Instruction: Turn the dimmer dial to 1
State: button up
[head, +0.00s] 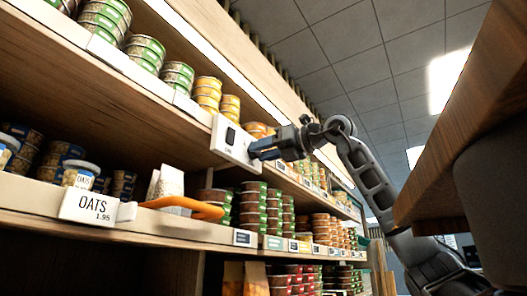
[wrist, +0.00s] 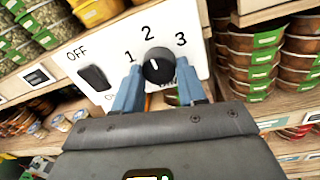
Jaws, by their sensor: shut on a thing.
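The dimmer dial (wrist: 157,66) is a round black knob on a white panel (wrist: 118,46), with 1, 2 and 3 printed in an arc around it. A short pale mark shows on its face, but I cannot tell exactly which number it points to. My gripper (wrist: 158,80) is shut on the dial, with one blue finger on each side. In the head view the white panel (head: 222,150) is fixed to the shelf front, and my gripper (head: 254,149) reaches it from the right. The dial itself is hidden there.
A black rocker switch (wrist: 94,78) sits left of the dial under the word OFF. Stacked tubs (wrist: 255,62) stand close on the right. In the head view, an orange-handled object (head: 185,206) juts from the shelf below, near the OATS label (head: 90,207).

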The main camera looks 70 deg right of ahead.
jog(key=n, duration=1.1)
jog(key=shift+r+g+b, duration=0.1)
jog(key=shift+g+b, duration=0.25)
jog(key=shift+g, duration=0.05)
jog(key=shift+n, duration=0.3)
jog(key=o, duration=1.1)
jog(key=shift+c, duration=0.2)
